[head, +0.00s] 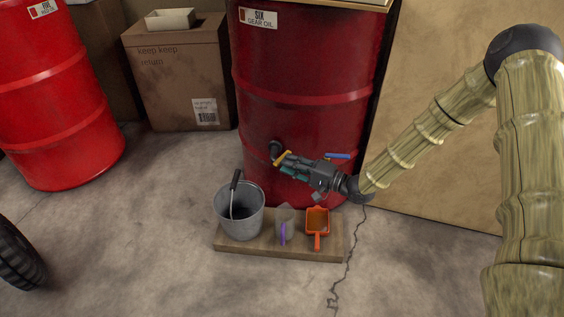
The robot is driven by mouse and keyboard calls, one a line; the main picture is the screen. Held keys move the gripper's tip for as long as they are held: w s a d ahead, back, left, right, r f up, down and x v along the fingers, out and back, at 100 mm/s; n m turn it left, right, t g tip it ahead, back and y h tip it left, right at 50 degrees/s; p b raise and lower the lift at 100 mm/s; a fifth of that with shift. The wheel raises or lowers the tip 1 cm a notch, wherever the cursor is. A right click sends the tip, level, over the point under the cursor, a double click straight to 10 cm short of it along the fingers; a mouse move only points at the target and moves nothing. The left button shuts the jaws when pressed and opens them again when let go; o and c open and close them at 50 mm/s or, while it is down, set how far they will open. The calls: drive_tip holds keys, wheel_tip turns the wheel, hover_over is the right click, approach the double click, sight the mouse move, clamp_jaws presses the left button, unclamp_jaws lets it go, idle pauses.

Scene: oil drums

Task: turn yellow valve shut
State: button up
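The yellow valve (281,158) shows as a short tilted yellow handle beside a dark round fitting (275,147) low on the front of the dark red drum (300,62). The drum's label reads SIX GEAR OIL. My gripper (286,166) reaches in from the right, with its fingertips at the yellow handle. Whether the fingers touch or hold the handle is too small to tell. The gripper hides much of the valve body. A blue handle (338,156) shows just right of the gripper, against the drum.
Another red drum (52,100) and a cardboard box (180,75) stand left. Floor at front is clear.

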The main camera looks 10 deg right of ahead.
drive_tip(key=v, duration=0.8)
drive_tip(key=shift+c, duration=0.4)
